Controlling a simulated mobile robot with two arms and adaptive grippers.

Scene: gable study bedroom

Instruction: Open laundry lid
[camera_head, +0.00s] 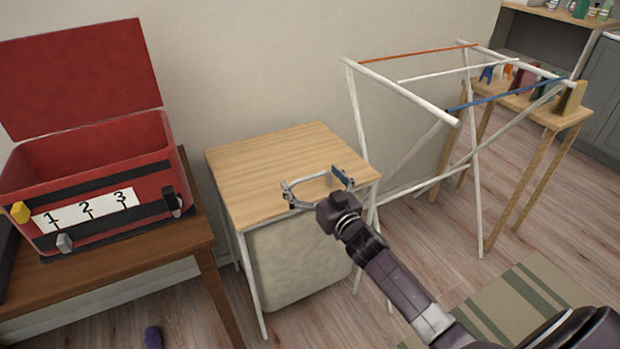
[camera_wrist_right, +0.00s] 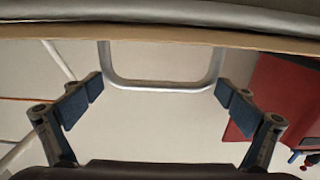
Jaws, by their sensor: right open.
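The laundry hamper's lid (camera_head: 275,165) is a flat light-wood panel, lying shut over a pale cloth bag (camera_head: 295,262) in a thin white frame. A grey metal U-shaped handle (camera_head: 308,178) is at the lid's front, partly overlapped by my right gripper. My right gripper (camera_head: 318,186) is open at the front of the lid. In the right wrist view, the handle (camera_wrist_right: 160,86) shows between the two spread fingers (camera_wrist_right: 160,92), with a gap on each side. The lid's edge (camera_wrist_right: 160,34) crosses the top of that view. My left gripper is not in view.
A red box (camera_head: 95,195) with its lid up stands on a brown table (camera_head: 130,262) at left. A white drying rack (camera_head: 410,92) stands close to the hamper's right. A small wooden table (camera_head: 550,112) is behind it. A striped rug (camera_head: 510,300) lies at lower right.

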